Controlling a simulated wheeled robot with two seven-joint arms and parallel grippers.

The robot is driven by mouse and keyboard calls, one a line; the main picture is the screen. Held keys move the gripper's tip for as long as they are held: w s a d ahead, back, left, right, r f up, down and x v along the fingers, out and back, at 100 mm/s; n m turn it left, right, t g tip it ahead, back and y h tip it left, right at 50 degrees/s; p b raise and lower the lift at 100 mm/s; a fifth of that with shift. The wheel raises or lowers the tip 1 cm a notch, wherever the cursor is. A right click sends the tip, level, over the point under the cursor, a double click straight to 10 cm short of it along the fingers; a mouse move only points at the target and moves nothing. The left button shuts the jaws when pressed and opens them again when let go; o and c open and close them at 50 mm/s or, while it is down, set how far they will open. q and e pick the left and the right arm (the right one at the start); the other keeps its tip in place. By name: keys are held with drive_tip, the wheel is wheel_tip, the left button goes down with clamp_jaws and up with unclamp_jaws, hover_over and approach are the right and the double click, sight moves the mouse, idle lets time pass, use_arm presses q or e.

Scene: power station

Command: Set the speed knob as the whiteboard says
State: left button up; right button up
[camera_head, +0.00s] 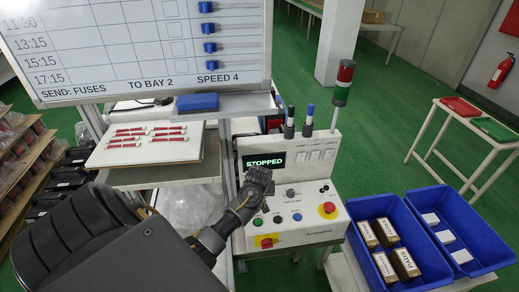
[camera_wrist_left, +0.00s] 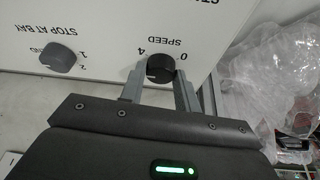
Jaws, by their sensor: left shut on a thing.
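The whiteboard (camera_head: 140,45) in the head view reads "SEND: FUSES TO BAY 2 SPEED 4" on its bottom line. The black speed knob (camera_wrist_left: 160,69) shows in the left wrist view on a white panel, beside an upside-down "SPEED" label and the figures 0 and 4. My left gripper (camera_wrist_left: 158,80) is shut on this knob, one finger on each side. In the head view my left gripper (camera_head: 258,180) is over the left part of the control box (camera_head: 320,225) and hides the knob. I cannot tell where the knob points. My right gripper is in neither view.
A grey stop-at-bay knob (camera_wrist_left: 58,58) sits beside it. The display (camera_head: 264,162) reads "STOPPED". A red emergency button (camera_head: 327,209), small buttons and a signal lamp (camera_head: 343,80) are close by. Blue bins (camera_head: 452,225) with boxes stand at the right. Fuses lie on a white board (camera_head: 110,157).

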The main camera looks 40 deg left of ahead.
use_arm(q)
drive_tip(key=m+h, duration=0.1)
drive_tip(key=m, duration=0.1)
drive_tip(key=m+t, duration=0.1)
drive_tip(key=m, duration=0.2)
drive_tip(key=shift+a+h, duration=0.1)
drive_tip(key=shift+h, duration=0.3)
drive_tip(key=shift+m, duration=0.4)
drive_tip(key=o, duration=1)
drive_tip(key=shift+c, duration=0.2)
drive_tip(key=shift+s+r, duration=0.1)
drive_tip(key=shift+r, duration=0.05)
drive_tip(key=a+v, duration=0.1)
drive_tip(key=v, duration=0.9)
drive_tip(key=shift+d+r, duration=0.25)
drive_tip(key=shift+d, duration=0.1)
drive_tip(key=shift+s, duration=0.1)
